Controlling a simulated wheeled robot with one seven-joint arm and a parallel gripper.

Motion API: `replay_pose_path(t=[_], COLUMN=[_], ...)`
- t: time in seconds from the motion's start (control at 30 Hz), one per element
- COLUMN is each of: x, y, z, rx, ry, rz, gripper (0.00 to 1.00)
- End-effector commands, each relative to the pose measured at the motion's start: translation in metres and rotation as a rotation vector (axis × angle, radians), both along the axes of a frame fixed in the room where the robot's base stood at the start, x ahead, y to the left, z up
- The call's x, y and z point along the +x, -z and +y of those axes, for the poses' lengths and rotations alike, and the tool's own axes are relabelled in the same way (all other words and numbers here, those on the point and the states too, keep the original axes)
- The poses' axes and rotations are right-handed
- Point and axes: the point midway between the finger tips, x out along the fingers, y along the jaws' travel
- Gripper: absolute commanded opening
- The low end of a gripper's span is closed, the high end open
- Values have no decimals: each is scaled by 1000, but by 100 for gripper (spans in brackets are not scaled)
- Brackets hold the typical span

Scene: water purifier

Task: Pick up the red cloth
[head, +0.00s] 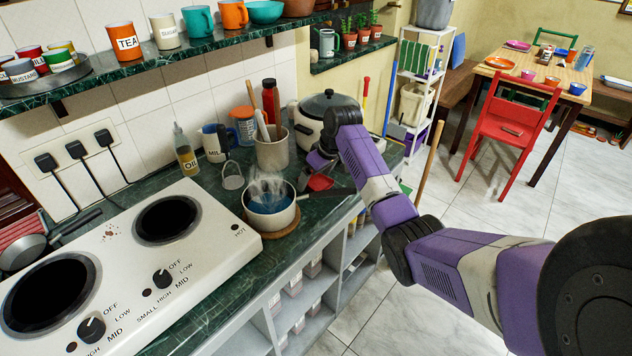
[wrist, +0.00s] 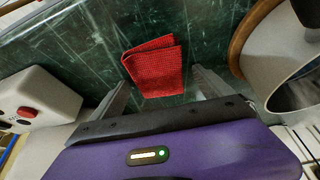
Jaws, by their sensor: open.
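A folded red cloth (wrist: 154,68) lies flat on the dark green marble counter in the wrist view. It also shows in the head view as a small red patch (head: 319,182) beside my gripper, partly hidden by my arm. My gripper (wrist: 158,82) is open and empty. Its two grey fingers stand apart on either side of the cloth's near part, one at left and one at right. I cannot tell how high the fingertips are above the counter.
A steaming pot (head: 270,205) with a long dark handle sits to the left on a wooden trivet. The counter (wrist: 100,55) around the cloth is bare. A utensil holder (head: 273,150) stands close by.

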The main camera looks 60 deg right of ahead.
Motion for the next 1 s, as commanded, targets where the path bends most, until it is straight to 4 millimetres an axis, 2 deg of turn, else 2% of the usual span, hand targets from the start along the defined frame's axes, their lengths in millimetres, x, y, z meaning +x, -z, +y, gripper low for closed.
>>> replay_pose_path(t=[0.1,0.4,0.43,0.77,1.0], x=[0,0,0,0,1], y=[0,-1,-1,-5,-32], z=[0,0,0,-1,-1], rx=[0,0,0,-1,-3], ry=[0,0,0,0,0], rz=[0,-1,-1,-2,-3], gripper=[88,29,26,26,26])
